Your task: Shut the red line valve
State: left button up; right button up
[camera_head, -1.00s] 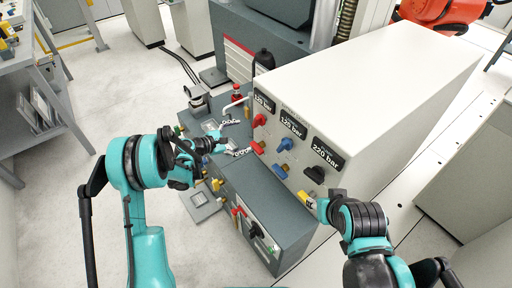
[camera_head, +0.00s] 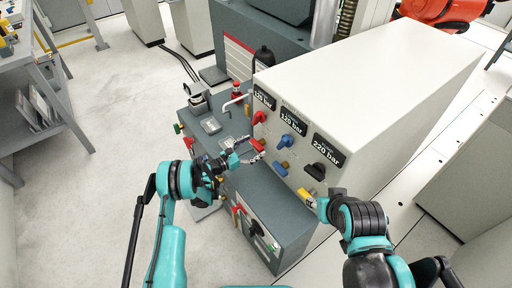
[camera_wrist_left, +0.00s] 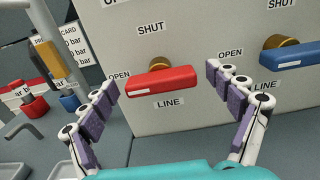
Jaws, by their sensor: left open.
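The red line valve handle (camera_wrist_left: 162,82) lies roughly level in the left wrist view, on a brass stem, with SHUT printed above it, OPEN to its left and LINE below. It also shows on the panel in the head view (camera_head: 257,145). My left gripper (camera_wrist_left: 162,88) is open, with one finger on each side of the red handle and gaps between. In the head view my left gripper (camera_head: 243,152) is close in front of this handle. My right gripper (camera_head: 314,201) is at a yellow handle (camera_head: 306,195) on the right; its finger opening is hidden.
A blue line handle (camera_head: 281,168) sits to the right of the red one. Upper red (camera_head: 259,117), blue (camera_head: 286,141) and black (camera_head: 315,171) knobs are above the line handles. The grey bench (camera_head: 237,180) juts out below the panel.

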pick_arm(q)
jog(key=shift+w+d, duration=0.35)
jog(key=shift+d, duration=0.1)
jog(key=c, duration=1.2)
jog(key=shift+o, duration=0.2)
jog(key=shift+m, duration=0.3)
jog(key=m, duration=0.3)
jog(key=shift+s+m, duration=0.1)
jog(key=shift+m, duration=0.2)
jog(key=m, duration=0.4)
jog(key=shift+d+m, duration=0.1)
jog(key=shift+m, duration=0.2)
jog(key=m, duration=0.4)
jog(key=shift+s+m, duration=0.1)
jog(key=shift+m, duration=0.2)
jog(key=shift+f+m, duration=0.15)
jog(key=shift+m, duration=1.95)
